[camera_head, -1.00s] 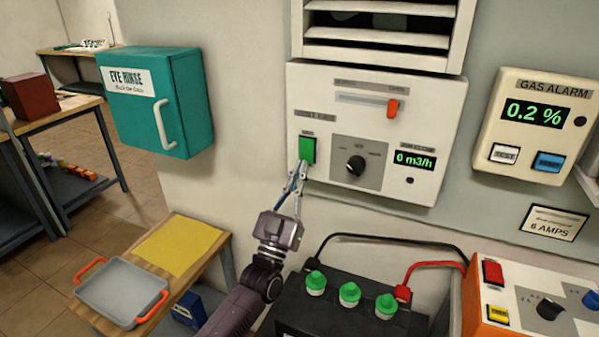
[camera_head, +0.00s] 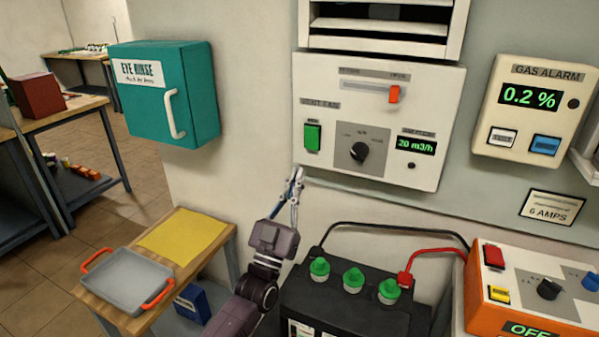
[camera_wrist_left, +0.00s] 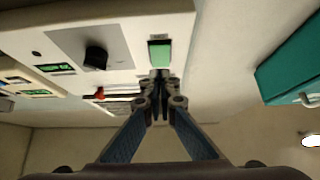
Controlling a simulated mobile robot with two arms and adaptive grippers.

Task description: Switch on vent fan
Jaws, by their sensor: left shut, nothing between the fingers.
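The vent fan panel (camera_head: 425,110) is a white box on the wall under a louvred vent (camera_head: 385,22). Its green button (camera_head: 312,137) is at the lower left and also shows in the left wrist view (camera_wrist_left: 160,54). A black knob (camera_head: 359,151) sits beside it. The airflow display (camera_head: 416,145) reads 20 m3/h. An orange slider (camera_head: 394,94) is at the right end of its slot. My left gripper (camera_head: 299,172) is shut and empty, just below the green button and apart from it. My right gripper is not in view.
A black battery (camera_head: 350,305) with green caps stands below the panel, with a red clamp and cables. An orange charger (camera_head: 520,300) is at right. A teal eye rinse cabinet (camera_head: 165,95) and a grey tray (camera_head: 127,280) on a bench are at left.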

